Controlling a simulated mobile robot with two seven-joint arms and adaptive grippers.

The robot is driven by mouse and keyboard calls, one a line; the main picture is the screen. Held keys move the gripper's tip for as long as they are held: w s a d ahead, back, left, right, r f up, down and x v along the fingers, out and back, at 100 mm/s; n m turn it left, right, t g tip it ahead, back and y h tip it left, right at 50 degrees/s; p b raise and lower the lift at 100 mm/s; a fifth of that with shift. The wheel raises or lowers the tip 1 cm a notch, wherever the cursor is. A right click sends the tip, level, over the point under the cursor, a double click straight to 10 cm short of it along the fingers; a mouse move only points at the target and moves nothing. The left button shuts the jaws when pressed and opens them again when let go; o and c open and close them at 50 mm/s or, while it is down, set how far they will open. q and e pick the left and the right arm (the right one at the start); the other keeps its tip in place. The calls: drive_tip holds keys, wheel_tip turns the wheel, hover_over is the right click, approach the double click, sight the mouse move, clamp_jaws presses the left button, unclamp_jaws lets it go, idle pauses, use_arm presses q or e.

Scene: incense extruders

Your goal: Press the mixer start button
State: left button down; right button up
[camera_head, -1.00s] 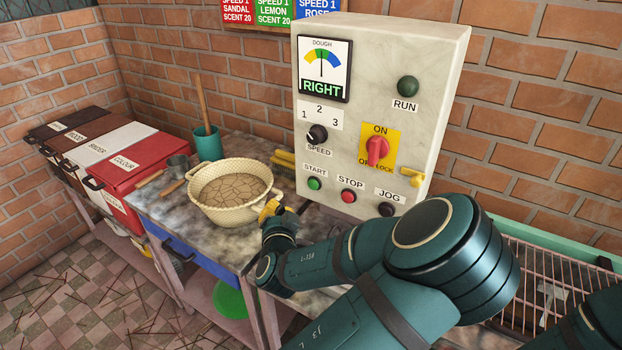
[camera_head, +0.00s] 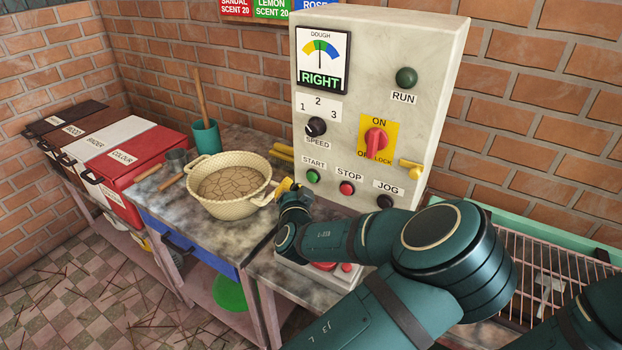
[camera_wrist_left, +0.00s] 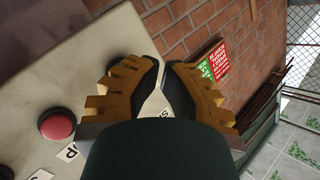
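The green START button (camera_head: 313,176) is at the lower left of the cream control box (camera_head: 385,60), left of the red STOP button (camera_head: 346,188). My left gripper (camera_head: 285,187) has yellow fingers just left of and slightly below START in the head view. Whether it touches the box cannot be told. In the left wrist view, the ribbed fingers (camera_wrist_left: 163,68) have their tips close together, with nothing held. A red button (camera_wrist_left: 57,124) lies left of them, and part of a label shows between the fingers. My right gripper is out of view.
A basin of dough (camera_head: 230,185) stands on the worktop just left of my left gripper. The dark JOG button (camera_head: 385,202) and a yellow switch plate with a red knob (camera_head: 376,140) are on the box. A wire rack (camera_head: 530,265) is at right.

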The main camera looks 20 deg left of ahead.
sight(312, 177)
use_arm(q)
drive_tip(key=shift+w+d, duration=0.2)
drive_tip(key=shift+w, duration=1)
drive_tip(key=shift+w, duration=0.2)
idle(0.5)
drive_tip(key=shift+w, duration=0.25)
